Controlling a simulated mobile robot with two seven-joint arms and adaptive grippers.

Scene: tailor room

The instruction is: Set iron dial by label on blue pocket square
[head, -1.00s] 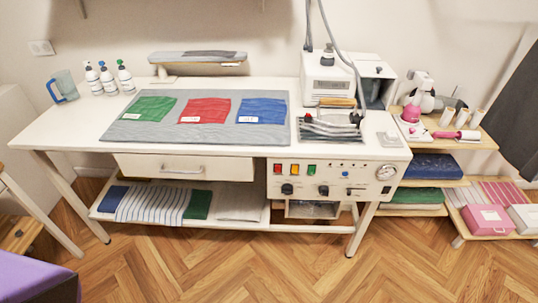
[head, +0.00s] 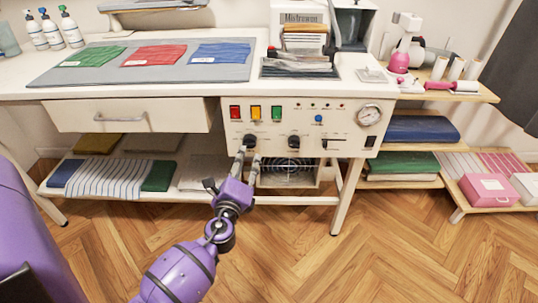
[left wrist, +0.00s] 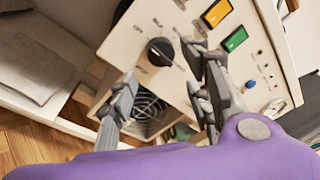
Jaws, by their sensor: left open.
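The blue pocket square (head: 222,52) lies on the grey mat (head: 120,72), right of the red one (head: 154,55) and the green one (head: 93,56). Its small white label (head: 203,60) is too small to read. The panel (head: 300,122) below the iron (head: 305,40) has a black left dial (head: 250,141) and a second dial (head: 293,142). My left gripper (head: 249,155) is open, its fingertips just in front of and below the left dial. In the left wrist view, this dial (left wrist: 160,51) shows beyond the gap between the fingers (left wrist: 162,72). Contact is not visible. My right gripper is out of view.
The panel also carries red, yellow and green buttons (head: 256,112), a slider (head: 335,141) and a gauge (head: 368,115). A drawer (head: 130,118) is to the left. A grille (head: 288,172) sits below. The floor in front is clear.

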